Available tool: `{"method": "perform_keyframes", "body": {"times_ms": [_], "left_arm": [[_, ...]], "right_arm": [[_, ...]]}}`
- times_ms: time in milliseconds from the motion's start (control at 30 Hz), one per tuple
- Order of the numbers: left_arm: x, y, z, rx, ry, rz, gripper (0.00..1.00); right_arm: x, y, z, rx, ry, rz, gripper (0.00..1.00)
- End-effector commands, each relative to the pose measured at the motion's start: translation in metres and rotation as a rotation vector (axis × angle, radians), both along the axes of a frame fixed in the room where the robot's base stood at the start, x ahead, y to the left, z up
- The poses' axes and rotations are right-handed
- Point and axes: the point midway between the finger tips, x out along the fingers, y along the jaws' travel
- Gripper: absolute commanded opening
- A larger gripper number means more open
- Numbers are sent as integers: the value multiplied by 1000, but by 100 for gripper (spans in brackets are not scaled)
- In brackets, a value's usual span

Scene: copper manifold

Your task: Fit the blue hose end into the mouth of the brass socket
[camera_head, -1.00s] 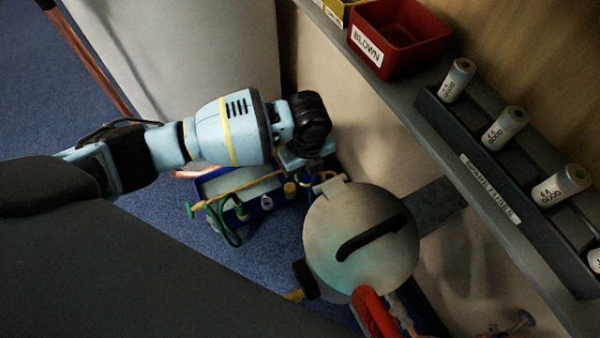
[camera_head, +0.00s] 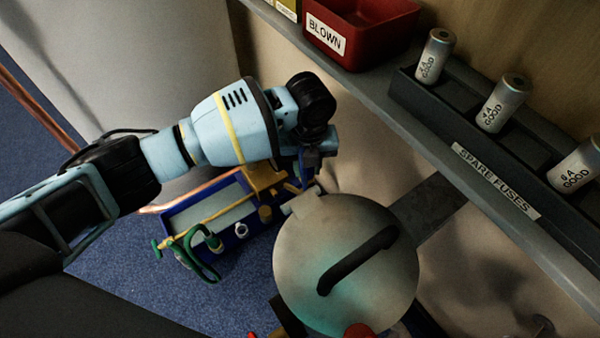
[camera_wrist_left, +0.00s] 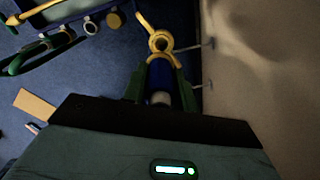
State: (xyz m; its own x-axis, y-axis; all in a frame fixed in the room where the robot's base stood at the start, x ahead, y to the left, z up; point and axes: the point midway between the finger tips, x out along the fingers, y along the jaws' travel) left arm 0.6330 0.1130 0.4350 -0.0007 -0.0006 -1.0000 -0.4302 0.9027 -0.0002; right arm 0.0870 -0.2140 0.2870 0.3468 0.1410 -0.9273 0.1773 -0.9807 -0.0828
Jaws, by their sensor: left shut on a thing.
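My left gripper (camera_wrist_left: 160,84) is shut on the blue hose end (camera_wrist_left: 160,72), with a green finger on each side of it in the left wrist view. A pale round part shows at the near end of the blue piece. The brass socket (camera_wrist_left: 160,42) shows as a yellow ring just beyond the hose end and in line with it. The two look very close; I cannot tell whether they touch or whether the tip is inside the mouth. In the head view my left gripper (camera_head: 308,160) is above the blue tray, and the hose end cannot be made out there.
A blue tray (camera_head: 170,222) with yellow pipes and green hose stands on the blue carpet. A round metal lid with a black handle (camera_head: 345,262) is close to the gripper's right. A shelf with a red BLOWN bin (camera_head: 385,38) and fuse rack (camera_head: 480,118) borders the right.

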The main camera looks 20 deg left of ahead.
Motion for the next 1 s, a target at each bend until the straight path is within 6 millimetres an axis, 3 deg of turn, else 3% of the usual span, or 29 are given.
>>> {"method": "perform_keyframes", "body": {"times_ms": [500,1000], "left_arm": [[3,-2,-35,0,1,-17,2],[3,-1,-39,0,-1,-17,2]], "right_arm": [[5,0,-15,0,0,1,36],[-5,0,-15,-1,19,0,36]]}}
